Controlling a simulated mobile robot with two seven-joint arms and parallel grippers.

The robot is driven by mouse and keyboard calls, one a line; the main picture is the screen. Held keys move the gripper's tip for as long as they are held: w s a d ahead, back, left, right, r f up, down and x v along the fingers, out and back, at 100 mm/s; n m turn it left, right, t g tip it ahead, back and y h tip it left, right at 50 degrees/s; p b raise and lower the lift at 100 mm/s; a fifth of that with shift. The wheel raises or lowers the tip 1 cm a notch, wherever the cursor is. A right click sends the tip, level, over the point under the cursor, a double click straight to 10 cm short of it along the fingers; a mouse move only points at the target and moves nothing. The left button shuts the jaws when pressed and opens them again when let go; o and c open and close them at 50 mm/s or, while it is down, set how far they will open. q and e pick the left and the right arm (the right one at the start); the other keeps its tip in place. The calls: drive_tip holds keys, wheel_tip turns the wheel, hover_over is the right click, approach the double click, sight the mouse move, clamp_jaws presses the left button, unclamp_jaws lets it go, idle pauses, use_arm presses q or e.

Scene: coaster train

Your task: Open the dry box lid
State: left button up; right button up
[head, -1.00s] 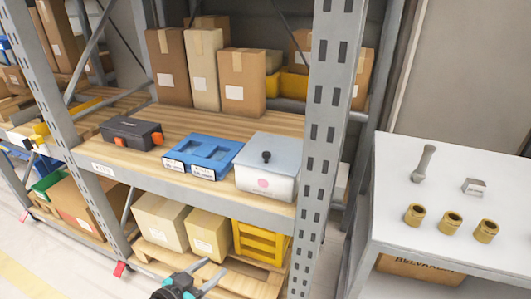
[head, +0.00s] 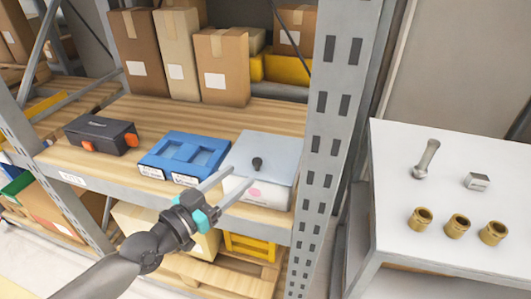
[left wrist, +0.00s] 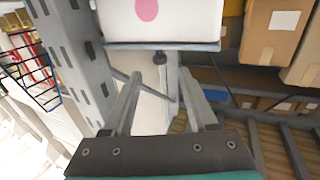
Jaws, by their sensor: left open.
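The dry box, a white box with a pink round mark (head: 262,193), stands at the right end of the shelf's front. Its grey lid (head: 280,152) lies closed on it, with a black knob (head: 257,164) on top. My left gripper (head: 236,180) is open and empty in front of the box, its fingers pointing at the lid and partly covering the box front. In the left wrist view the box front (left wrist: 185,22) is upside down at the top, and the knob (left wrist: 160,58) shows beyond and between the open fingers (left wrist: 160,76). My right gripper is not in view.
A blue tray (head: 184,155) sits left of the box, and a black case with orange latches (head: 102,134) farther left. A grey upright (head: 322,130) stands close on the right. Tall cartons (head: 222,65) stand behind. A white table (head: 400,160) holds brass parts.

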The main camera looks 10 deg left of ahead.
sight(265, 162)
use_arm(q)
drive_tip(key=x, duration=1.1)
clamp_jaws()
idle(0.3)
idle(1.0)
